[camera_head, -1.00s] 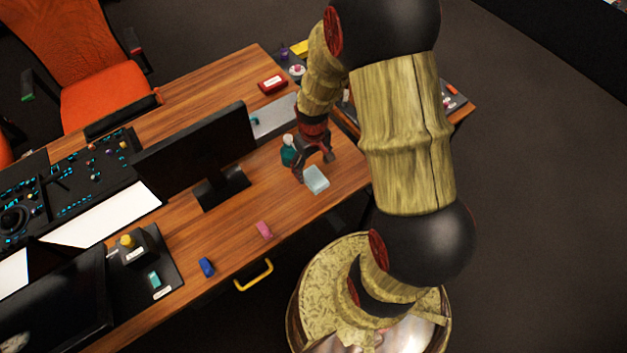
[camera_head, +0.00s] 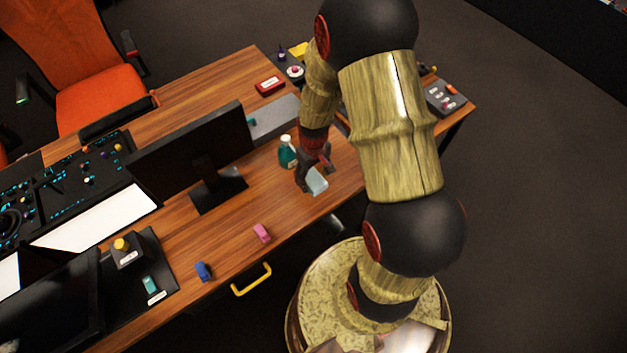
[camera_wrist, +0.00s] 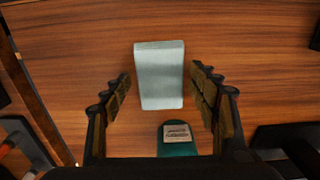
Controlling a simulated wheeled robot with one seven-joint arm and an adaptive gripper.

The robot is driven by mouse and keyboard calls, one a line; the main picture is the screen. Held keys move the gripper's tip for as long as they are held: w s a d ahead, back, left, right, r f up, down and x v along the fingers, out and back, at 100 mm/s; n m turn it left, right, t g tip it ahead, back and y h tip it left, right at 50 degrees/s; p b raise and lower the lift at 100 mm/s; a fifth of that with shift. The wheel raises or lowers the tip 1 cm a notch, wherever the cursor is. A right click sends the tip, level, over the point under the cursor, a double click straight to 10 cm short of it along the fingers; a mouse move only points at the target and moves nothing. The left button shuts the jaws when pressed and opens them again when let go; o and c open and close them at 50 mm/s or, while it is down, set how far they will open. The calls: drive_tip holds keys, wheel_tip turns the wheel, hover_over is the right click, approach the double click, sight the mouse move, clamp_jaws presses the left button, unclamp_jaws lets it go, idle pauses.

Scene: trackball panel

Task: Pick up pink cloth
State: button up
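A small pink item (camera_head: 261,232), which I take for the pink cloth, lies on the wooden desk near its front edge in the head view. It is not seen in the wrist view. My gripper (camera_head: 312,180) is open, well to the right of and farther back than the pink item. It is over a pale grey-blue block (camera_head: 316,183). In the wrist view this block (camera_wrist: 160,76) lies ahead of and between the spread fingers (camera_wrist: 162,100). The fingers do not visibly touch it.
A blue item (camera_head: 203,271) lies left of the pink one. A monitor (camera_head: 190,150) stands behind them. A yellow handle (camera_head: 251,279) juts from the desk front.

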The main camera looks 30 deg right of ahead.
drive_tip(key=c, duration=0.6)
drive_tip(key=shift+c, duration=0.4)
drive_tip(key=shift+r, duration=0.1)
drive_tip(key=shift+r+p, duration=0.4)
drive_tip(key=shift+r, duration=0.25)
drive_tip(key=s+r+p, duration=0.5)
drive_tip(key=s+r, duration=0.6)
drive_tip(key=s, duration=0.3)
drive_tip(key=shift+d+r, duration=0.25)
